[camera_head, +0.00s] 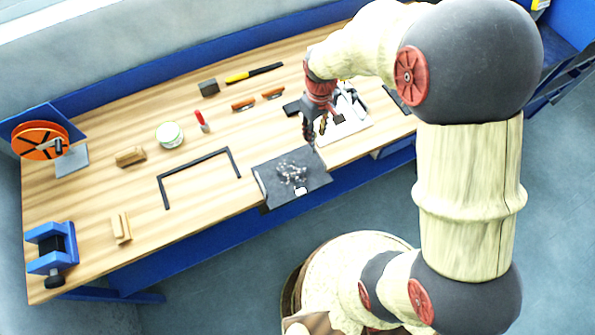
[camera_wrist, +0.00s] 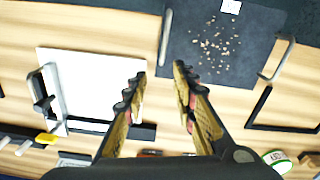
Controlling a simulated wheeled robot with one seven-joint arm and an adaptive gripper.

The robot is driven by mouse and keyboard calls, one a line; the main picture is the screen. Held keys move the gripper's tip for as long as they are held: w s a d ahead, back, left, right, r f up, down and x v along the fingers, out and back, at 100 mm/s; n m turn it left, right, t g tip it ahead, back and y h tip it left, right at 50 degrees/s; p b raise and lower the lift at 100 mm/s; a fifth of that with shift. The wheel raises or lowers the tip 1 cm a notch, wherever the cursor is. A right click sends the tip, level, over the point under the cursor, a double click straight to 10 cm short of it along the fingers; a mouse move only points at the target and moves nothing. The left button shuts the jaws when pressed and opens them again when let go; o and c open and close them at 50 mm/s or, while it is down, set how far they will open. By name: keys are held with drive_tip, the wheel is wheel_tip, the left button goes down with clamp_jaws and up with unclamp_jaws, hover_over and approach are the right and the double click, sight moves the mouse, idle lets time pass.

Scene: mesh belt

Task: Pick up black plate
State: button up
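The black plate (camera_head: 276,176) is a dark flat panel at the front edge of the wooden table, with pale crumb-like bits and a small white tag on it. It also shows at the top of the wrist view (camera_wrist: 190,62), with a metal handle at each side. My gripper (camera_head: 315,130) hangs above the table, near the plate's upper right corner in the head view. In the wrist view my gripper (camera_wrist: 155,75) has its two fingers spread with nothing between them. The fingertips appear just short of the plate's edge, and I see no contact.
A white plate (camera_wrist: 95,65) with a handle lies beside the black plate, partly behind my gripper in the head view. A black angled frame (camera_head: 195,165) lies on the other side. A round tin (camera_head: 170,135), wooden blocks (camera_head: 130,156) and a blue vise (camera_head: 48,250) stand farther left.

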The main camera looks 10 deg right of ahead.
drive_tip(key=shift+s+f+b, duration=0.15)
drive_tip(key=shift+f+b, duration=0.45)
drive_tip(key=shift+f, duration=3.3)
drive_tip(key=c, duration=0.3)
drive_tip(key=c, duration=0.4)
drive_tip(key=shift+r, duration=0.1)
clamp_jaws()
